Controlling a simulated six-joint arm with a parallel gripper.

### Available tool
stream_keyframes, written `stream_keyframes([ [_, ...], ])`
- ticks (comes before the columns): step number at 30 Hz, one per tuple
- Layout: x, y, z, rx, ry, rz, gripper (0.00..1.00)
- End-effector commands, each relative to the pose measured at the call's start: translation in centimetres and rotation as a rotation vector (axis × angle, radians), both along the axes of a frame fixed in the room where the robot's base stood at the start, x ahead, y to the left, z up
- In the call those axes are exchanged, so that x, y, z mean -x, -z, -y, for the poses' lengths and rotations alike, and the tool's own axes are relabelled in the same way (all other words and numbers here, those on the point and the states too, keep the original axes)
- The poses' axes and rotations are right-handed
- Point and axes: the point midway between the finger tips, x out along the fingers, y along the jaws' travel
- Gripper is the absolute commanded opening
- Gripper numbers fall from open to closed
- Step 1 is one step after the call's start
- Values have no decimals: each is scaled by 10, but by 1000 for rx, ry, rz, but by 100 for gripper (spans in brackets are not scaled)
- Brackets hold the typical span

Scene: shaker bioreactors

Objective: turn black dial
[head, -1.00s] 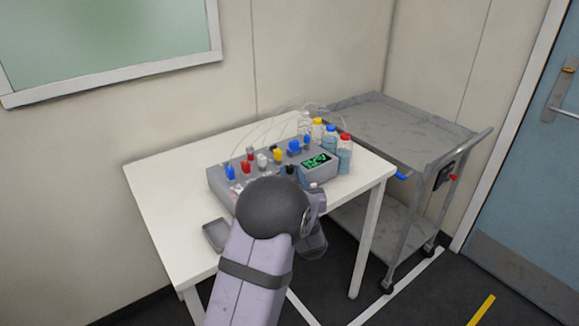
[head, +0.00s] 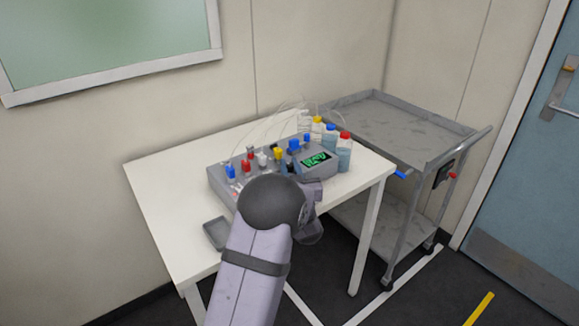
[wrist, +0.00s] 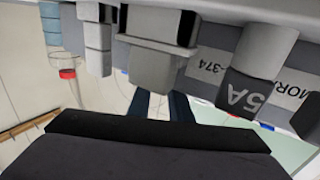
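The grey bioreactor unit (head: 216,182) stands on the white table, with several coloured knobs on top and a green-lit display (head: 316,160). I cannot pick out the black dial for certain in the head view; my arm covers the front of the unit. My gripper is mostly hidden behind my wrist in the head view. In the wrist view my gripper's dark body (wrist: 160,135) fills the bottom, close to the unit's grey blocks, one of them marked "5A" (wrist: 238,95). Two dark blue strips show beyond it.
Bottles with coloured caps (head: 345,150) stand at the unit's right, with thin tubes behind. A small grey tray (head: 214,234) lies at the table's front left. A grey cart (head: 400,130) stands to the right. The table's left part (head: 160,205) is clear.

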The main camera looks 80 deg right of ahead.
Motion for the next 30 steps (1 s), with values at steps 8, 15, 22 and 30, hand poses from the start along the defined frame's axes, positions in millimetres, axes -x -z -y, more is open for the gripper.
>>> stream_keyframes([
  [8, 1, 0, 0, 1, -55, -2, 0],
  [15, 2, 0, 0, 2, -194, -3, 0],
  [22, 2, 0, 1, 1, -370, -3, 0],
  [30, 1, 1, 0, 1, -532, -3, 0],
])
